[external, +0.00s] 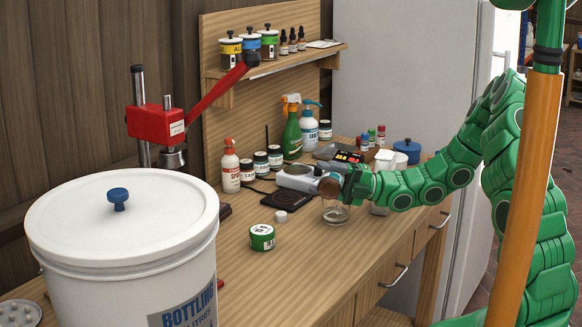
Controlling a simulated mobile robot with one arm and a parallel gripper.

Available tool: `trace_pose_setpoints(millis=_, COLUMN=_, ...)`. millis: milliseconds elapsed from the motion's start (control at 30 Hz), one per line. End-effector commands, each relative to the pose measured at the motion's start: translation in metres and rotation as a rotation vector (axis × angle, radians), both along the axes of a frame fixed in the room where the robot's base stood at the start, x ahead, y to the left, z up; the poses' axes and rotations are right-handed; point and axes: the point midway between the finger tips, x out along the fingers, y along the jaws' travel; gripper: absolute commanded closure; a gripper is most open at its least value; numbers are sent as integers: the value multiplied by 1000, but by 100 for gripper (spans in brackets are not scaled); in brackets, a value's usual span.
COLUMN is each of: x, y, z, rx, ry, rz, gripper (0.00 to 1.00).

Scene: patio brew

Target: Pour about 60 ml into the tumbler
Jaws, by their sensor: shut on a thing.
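A clear glass tumbler (335,214) stands on the wooden bench in the external view, below my gripper. Its upper part is partly covered, and I cannot tell how much liquid is in it. My gripper (346,186) is at the end of the green arm, just above the tumbler. It is shut on a small vessel with a round brown end (329,188), which lies tilted over the tumbler and points left. Most of the vessel is hidden by the gripper, and no stream of liquid can be made out.
A silver-grey device (297,178) and a black flat plate (286,200) sit left of the gripper. A white cap (281,216) and a green tin (262,237) stand nearer. A large white bucket (125,250) fills the left front. Bottles line the back; the front right bench is clear.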

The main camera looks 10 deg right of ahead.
Motion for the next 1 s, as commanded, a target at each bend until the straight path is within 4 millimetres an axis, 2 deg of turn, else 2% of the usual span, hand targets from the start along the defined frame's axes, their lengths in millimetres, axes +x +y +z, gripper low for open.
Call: trace_pose_setpoints(millis=1000, x=1, y=-1, z=5, rx=24, ry=51, rz=0, gripper=80)
